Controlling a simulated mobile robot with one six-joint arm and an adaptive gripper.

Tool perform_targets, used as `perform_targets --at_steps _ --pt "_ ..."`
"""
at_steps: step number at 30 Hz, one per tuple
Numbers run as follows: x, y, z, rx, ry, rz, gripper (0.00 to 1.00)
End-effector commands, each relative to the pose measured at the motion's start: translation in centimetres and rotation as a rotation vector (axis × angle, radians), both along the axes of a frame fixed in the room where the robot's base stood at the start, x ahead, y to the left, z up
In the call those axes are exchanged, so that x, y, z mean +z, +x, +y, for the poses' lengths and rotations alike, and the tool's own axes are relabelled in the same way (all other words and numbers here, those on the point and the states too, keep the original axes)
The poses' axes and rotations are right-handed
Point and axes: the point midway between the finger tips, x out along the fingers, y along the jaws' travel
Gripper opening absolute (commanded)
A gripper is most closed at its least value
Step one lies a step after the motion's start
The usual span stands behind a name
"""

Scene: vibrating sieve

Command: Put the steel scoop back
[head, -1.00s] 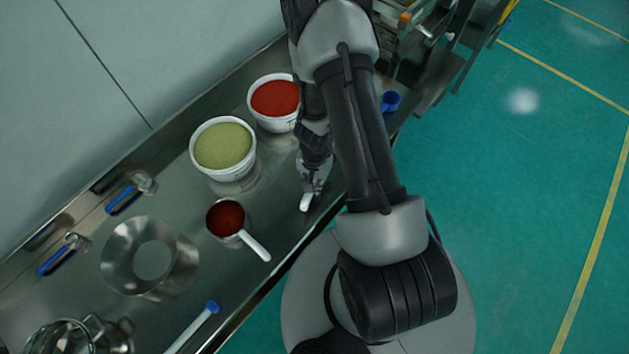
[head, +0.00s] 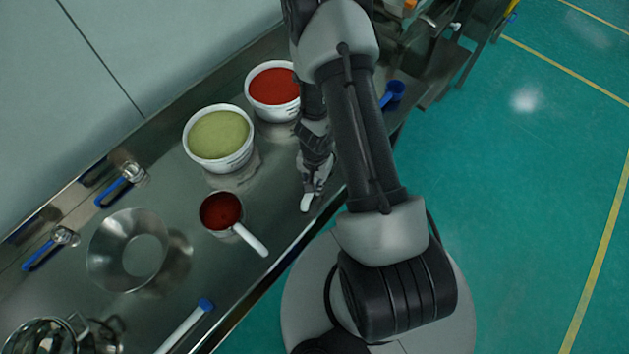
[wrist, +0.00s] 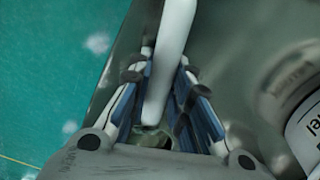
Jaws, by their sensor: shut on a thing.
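My gripper (head: 314,186) is shut on the steel scoop, low over the right front part of the steel bench. The scoop's white handle (wrist: 172,45) runs up between the blue-padded fingers of my gripper (wrist: 163,100) in the wrist view. In the head view only the white handle end (head: 305,203) sticks out below the fingers, near the bench's front edge. The scoop's metal part is mostly hidden by my gripper. I cannot tell whether the scoop touches the bench.
A white tub of green powder (head: 219,139) and one of red powder (head: 274,88) stand behind my gripper. A white-handled steel pan with red powder (head: 221,211) is to the left. A steel funnel (head: 105,252) lies farther left. A blue scoop (head: 393,93) is right of my arm.

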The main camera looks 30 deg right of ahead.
Motion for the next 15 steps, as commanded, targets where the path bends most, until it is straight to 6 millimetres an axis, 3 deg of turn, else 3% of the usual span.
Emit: perform_targets --at_steps 15 --pt "-0.54 0.01 0.0 0.002 0.0 0.0 0.0"
